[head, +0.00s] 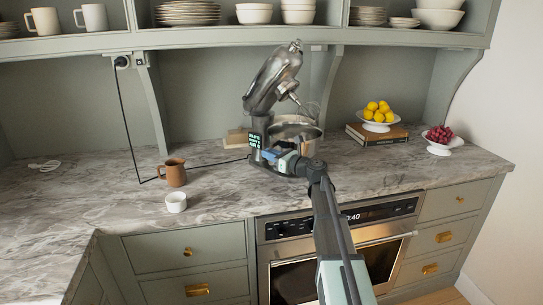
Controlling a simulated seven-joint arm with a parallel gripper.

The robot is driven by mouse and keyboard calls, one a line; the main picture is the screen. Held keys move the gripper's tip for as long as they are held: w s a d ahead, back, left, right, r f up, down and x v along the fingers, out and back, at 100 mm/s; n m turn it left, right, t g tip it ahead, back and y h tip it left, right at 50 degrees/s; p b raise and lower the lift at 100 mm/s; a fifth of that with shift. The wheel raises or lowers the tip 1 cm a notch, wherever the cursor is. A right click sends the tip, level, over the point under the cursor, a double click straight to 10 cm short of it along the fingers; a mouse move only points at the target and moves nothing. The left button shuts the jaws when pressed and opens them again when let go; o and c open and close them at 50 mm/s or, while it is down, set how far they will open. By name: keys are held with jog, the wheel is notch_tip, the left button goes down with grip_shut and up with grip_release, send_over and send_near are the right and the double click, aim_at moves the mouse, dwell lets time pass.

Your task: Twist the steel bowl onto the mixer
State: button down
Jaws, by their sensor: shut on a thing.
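The silver stand mixer (268,80) is on the marble counter with its head tilted up and a whisk (312,109) hanging at the right. The steel bowl (296,132) stands upright at the mixer's base, below the raised head. My gripper (284,158) is at the front of the bowl, low on its side, and is shut on it. The fingertips are small and partly hidden, so the exact grip does not show. My gripper and wrist also hide the bowl's lower part and its seat, so I cannot tell whether it is locked.
A brown mug (172,173) and a small white cup (176,202) stand to the left. A power cord (125,120) runs across the counter to the mixer. Lemons (378,111) on books and a dish of grapes (439,138) are at right. A shelf (300,38) overhangs behind.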

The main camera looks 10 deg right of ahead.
jog(key=c, duration=1.1)
grip_release()
jog(key=shift+s, duration=0.1)
